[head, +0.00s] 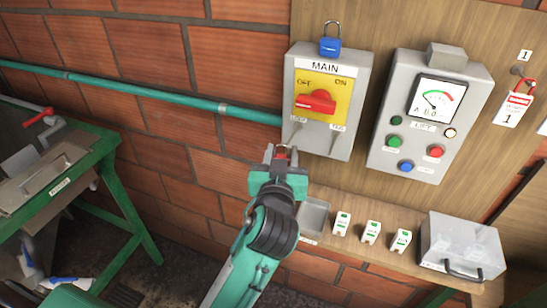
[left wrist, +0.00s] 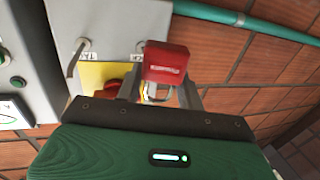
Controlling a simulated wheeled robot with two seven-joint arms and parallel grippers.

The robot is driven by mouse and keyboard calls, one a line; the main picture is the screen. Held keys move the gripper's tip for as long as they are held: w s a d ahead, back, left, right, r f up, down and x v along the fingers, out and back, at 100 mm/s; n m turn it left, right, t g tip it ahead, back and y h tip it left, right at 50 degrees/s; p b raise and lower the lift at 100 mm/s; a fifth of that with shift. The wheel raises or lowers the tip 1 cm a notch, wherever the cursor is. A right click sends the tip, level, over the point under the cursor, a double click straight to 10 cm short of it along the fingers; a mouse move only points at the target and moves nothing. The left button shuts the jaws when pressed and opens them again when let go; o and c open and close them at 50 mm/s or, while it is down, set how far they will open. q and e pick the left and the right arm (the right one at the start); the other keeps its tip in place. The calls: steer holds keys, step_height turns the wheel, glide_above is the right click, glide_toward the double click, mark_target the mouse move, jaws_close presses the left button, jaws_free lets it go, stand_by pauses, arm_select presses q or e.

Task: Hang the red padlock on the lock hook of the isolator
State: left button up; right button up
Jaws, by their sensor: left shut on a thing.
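The isolator (head: 357,72), a grey box marked MAIN, hangs on the wall with a yellow plate and a red handle (head: 316,102) lying about level. Below the plate are the lock hook (head: 297,131) at left and the tag hook (head: 333,136) at right. My left gripper (head: 281,156) is shut on the red padlock (left wrist: 166,62), just below and left of the lock hook in the head view. The left wrist view shows the padlock's red body and part of its metal shackle. The padlock hides the lock hook there; contact cannot be told. My right gripper is out of view.
A blue padlock (head: 330,46) sits on top of the isolator. The grey lift panel (head: 388,153) is to its right. A red-and-white tag (head: 514,108) hangs farther right. A teal pipe (head: 150,92) runs left.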

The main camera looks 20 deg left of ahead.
arm_select(q)
steer(key=shift+d+x, duration=0.15)
steer(key=shift+x, duration=0.6)
steer(key=shift+d+x, duration=0.2)
steer(key=shift+x, duration=0.55)
steer(key=shift+w+d+f+b, duration=0.1)
steer(key=shift+w+f+b, duration=0.45)
steer(key=shift+w, duration=0.25)
steer(key=o, duration=1.1)
steer(key=shift+f, duration=0.1)
